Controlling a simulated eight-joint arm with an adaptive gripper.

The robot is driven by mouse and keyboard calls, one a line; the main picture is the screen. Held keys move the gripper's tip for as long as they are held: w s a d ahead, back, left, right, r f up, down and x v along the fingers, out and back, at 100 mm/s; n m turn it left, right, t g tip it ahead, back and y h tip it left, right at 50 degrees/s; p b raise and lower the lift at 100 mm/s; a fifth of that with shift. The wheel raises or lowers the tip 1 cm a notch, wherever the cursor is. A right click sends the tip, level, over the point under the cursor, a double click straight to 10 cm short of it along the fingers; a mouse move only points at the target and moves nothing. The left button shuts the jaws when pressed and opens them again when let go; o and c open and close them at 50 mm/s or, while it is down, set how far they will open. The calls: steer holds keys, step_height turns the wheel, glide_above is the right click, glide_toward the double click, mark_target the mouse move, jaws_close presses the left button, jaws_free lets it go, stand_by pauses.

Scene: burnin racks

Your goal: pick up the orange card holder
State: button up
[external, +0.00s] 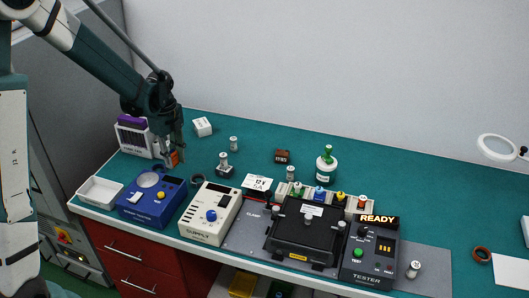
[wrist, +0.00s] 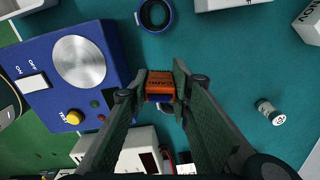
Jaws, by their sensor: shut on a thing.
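The orange card holder (wrist: 160,86) sits between my fingertips in the wrist view, with dark lettering on its face. My gripper (wrist: 160,92) is shut on it, one finger on each side. In the external view my gripper (external: 176,156) is at the back left of the bench, pointing down. A small orange part of the holder (external: 173,158) shows there beside the fingers; the rest is hidden. I cannot tell whether it touches the bench.
A purple-topped box (external: 133,137) stands close on the left. A blue device (external: 152,200), a white tray (external: 99,191) and a dark ring (external: 197,180) lie in front. A white box (external: 202,127) is behind. Open teal bench (external: 260,137) lies to the right.

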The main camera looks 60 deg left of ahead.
mark_target(173, 152)
steer(key=shift+r, duration=1.95)
steer(key=shift+w, duration=0.1)
